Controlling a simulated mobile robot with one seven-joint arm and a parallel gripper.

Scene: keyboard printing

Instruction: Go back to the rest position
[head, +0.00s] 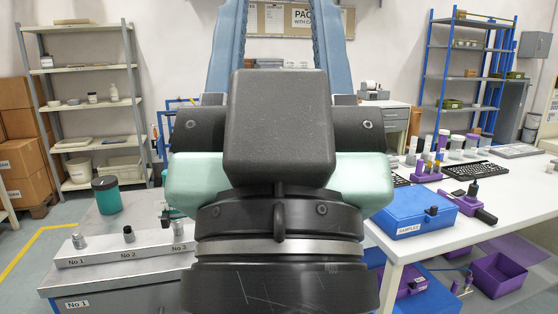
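My own arm fills the middle of the head view, with dark housings, pale green covers and a black and silver joint ring close to the camera. My gripper cannot be made out and appears hidden by the arm, so its fingers and anything in them do not show. A small dark part (167,214) shows at the arm's left edge above the metal block, and I cannot tell what it is.
At left, a metal bench (120,284) bears a block (103,256) with knobs marked No 1 to No 3 and a green jar (107,196). At right, a white table (520,199) holds a blue samples box (408,212), purple tool (470,205) and keyboard (476,171).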

